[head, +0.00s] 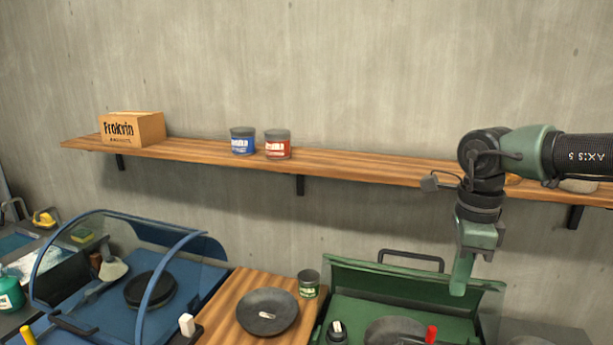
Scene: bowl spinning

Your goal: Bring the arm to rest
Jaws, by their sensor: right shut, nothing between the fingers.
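My right arm comes in from the right edge in front of the wooden shelf and bends down. Its green gripper (461,275) points downward over the open green case, in front of the raised lid (410,283). The gripper is shut and holds nothing. My left gripper is out of view. A dark bowl (267,312) with a small light object in it sits on the wooden board between the blue and green stations.
The wooden shelf (360,163) carries a cardboard box (132,129), a blue can (243,141) and a red can (278,144). A green can (308,284) stands beside the bowl. The blue station has a curved clear cover (165,265). The wall above the shelf is clear.

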